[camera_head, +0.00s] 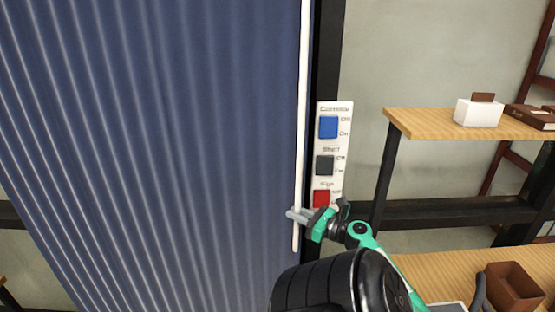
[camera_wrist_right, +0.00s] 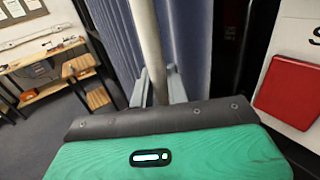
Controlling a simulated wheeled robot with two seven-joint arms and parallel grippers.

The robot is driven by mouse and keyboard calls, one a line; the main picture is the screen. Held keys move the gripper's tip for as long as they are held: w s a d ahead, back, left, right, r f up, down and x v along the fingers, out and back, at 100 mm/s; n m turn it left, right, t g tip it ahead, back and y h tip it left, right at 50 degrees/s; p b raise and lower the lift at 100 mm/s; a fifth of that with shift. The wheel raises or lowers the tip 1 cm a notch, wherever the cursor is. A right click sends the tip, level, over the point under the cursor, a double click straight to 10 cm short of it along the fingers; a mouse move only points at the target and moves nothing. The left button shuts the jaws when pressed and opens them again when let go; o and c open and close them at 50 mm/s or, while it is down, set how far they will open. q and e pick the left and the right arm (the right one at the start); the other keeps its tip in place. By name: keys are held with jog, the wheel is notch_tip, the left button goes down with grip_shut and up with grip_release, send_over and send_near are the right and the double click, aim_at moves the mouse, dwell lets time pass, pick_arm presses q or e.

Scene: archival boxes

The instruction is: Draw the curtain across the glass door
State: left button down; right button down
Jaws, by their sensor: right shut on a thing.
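The blue pleated curtain (camera_head: 160,130) fills the left and middle of the head view, and its edge also shows in the right wrist view (camera_wrist_right: 188,40). A white upright rod (camera_head: 303,110) runs along the curtain's right edge. My right gripper (camera_head: 297,215) is shut on the lower part of this rod, and the rod stands between its two grey fingers in the right wrist view (camera_wrist_right: 150,50). A dark upright frame (camera_head: 327,50) stands just right of the rod. The glass itself cannot be made out behind the curtain. My left gripper is not in view.
A white panel (camera_head: 346,110) with blue, black and red switches is right of the frame, close to my right gripper. A wooden shelf (camera_head: 430,122) with a white box (camera_head: 478,111) stands at the right. A brown bin (camera_head: 512,288) sits on the lower shelf.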

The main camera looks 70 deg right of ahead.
jog(key=shift+s+d+f, duration=0.1)
jog(key=shift+s+d, duration=0.1)
jog(key=shift+s, duration=0.4)
jog(key=shift+s+d+f, duration=0.1)
jog(key=shift+s+d, duration=0.1)
jog(key=shift+s, duration=0.35)
jog(key=c, duration=1.8)
grip_release()
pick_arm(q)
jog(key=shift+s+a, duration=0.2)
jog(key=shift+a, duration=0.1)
pick_arm(e)
jog(key=o, duration=0.4)
jog(key=shift+s+r, duration=0.1)
jog(key=shift+s, duration=0.05)
jog(key=shift+c, duration=0.2)
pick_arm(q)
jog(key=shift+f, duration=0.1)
